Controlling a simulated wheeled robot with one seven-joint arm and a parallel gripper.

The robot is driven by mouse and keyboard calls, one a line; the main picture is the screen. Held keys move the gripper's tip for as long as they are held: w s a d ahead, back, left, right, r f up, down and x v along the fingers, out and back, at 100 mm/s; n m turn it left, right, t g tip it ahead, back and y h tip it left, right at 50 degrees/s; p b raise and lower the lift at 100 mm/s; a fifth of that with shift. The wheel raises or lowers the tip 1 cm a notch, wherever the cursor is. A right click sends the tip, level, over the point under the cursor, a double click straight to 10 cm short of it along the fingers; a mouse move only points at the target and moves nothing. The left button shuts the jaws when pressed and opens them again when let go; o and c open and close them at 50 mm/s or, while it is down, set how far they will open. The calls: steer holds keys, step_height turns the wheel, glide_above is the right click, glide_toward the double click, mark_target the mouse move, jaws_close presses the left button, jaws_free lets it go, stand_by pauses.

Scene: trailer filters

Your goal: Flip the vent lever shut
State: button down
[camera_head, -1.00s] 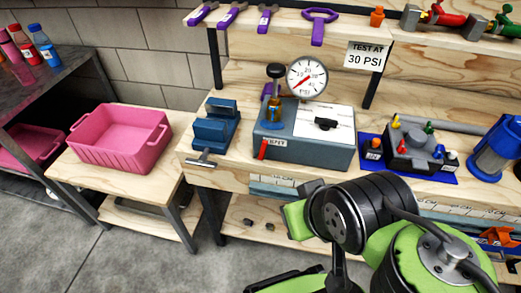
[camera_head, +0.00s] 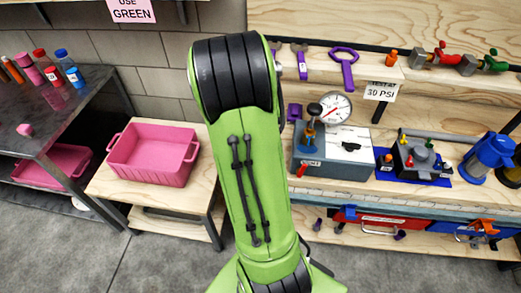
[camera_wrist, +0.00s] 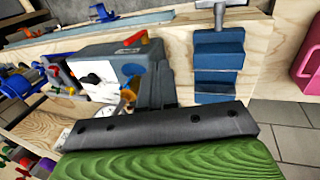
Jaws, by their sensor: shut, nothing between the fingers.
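In the head view my raised green arm hides the gripper.
A pressure gauge (camera_head: 335,107) and a black-knobbed pump (camera_head: 315,109) stand on the box. The blue vise (camera_wrist: 218,60) is beside the box, hidden by my arm in the head view. A pink bin (camera_head: 153,155) sits on the side table. Valve parts (camera_head: 418,155) lie right.

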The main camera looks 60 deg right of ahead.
mark_target(296, 161)
steer(key=s+d+f+b, duration=0.1)
steer(key=s+f, duration=0.1)
steer(key=f, duration=0.1)
steer(key=s+d+f+b, duration=0.1)
steer(key=s+f, duration=0.1)
steer(key=f, duration=0.2)
steer(key=s+d+f+b, duration=0.1)
steer(key=s+f, duration=0.1)
steer(key=f, duration=0.1)
steer(key=shift+s+d+f+b, duration=0.15)
steer(key=shift+s+f+b, duration=0.05)
steer(key=shift+s+b, duration=0.2)
